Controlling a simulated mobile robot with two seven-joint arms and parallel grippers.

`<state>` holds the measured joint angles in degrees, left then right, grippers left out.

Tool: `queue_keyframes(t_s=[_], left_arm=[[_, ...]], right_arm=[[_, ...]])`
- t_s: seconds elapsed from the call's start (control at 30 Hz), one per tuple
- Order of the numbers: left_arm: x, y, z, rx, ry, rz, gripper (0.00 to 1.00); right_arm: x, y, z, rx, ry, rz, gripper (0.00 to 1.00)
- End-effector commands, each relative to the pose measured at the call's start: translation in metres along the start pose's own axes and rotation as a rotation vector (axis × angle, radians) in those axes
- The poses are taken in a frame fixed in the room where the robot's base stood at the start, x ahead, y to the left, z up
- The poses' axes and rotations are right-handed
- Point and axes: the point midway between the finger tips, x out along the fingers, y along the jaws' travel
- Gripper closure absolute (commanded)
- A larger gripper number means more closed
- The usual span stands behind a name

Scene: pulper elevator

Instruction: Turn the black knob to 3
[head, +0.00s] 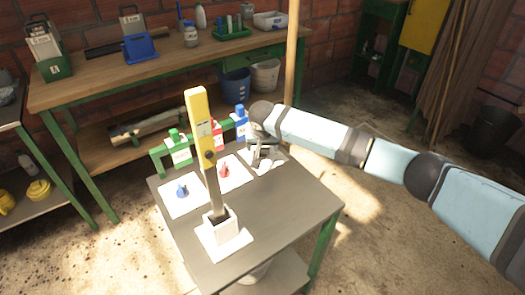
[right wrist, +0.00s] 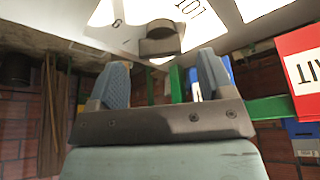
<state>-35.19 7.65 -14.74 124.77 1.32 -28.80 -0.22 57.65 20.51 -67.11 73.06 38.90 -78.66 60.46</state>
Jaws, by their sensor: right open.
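The black knob (right wrist: 160,40) stands out from a white plate with printed marks (right wrist: 198,12) in the right wrist view. Nothing is between the fingers. In the head view my right gripper (head: 262,152) is over the table's back right corner, and it largely hides the black knob. My left gripper is not in view.
The small table (head: 290,215) also carries a blue knob (head: 182,190), a red knob (head: 224,171) and a tall yellow-topped bar (head: 198,110) in a white socket (head: 222,232). The table's front right is clear.

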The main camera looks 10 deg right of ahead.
Motion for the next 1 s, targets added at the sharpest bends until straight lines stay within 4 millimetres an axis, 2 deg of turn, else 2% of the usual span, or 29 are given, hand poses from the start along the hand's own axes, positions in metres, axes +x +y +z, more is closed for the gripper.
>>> queue_keyframes(t_s=[0.03,0.2,0.53,0.57,0.77,1.0], left_arm=[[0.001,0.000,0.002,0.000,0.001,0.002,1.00],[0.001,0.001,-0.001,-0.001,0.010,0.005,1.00],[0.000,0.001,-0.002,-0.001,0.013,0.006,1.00],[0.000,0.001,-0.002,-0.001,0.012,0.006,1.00],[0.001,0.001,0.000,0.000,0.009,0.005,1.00],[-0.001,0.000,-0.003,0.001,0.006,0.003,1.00]], right_arm=[[0.009,0.000,0.000,0.000,0.000,0.002,0.26],[0.024,0.000,0.000,0.001,0.001,0.001,0.26],[0.027,0.000,0.000,0.000,0.001,0.000,0.26],[0.027,0.000,0.000,0.000,0.001,0.000,0.28],[0.027,0.000,0.000,0.000,0.001,0.000,0.74],[0.025,0.000,-0.001,-0.009,0.000,-0.005,0.75]])
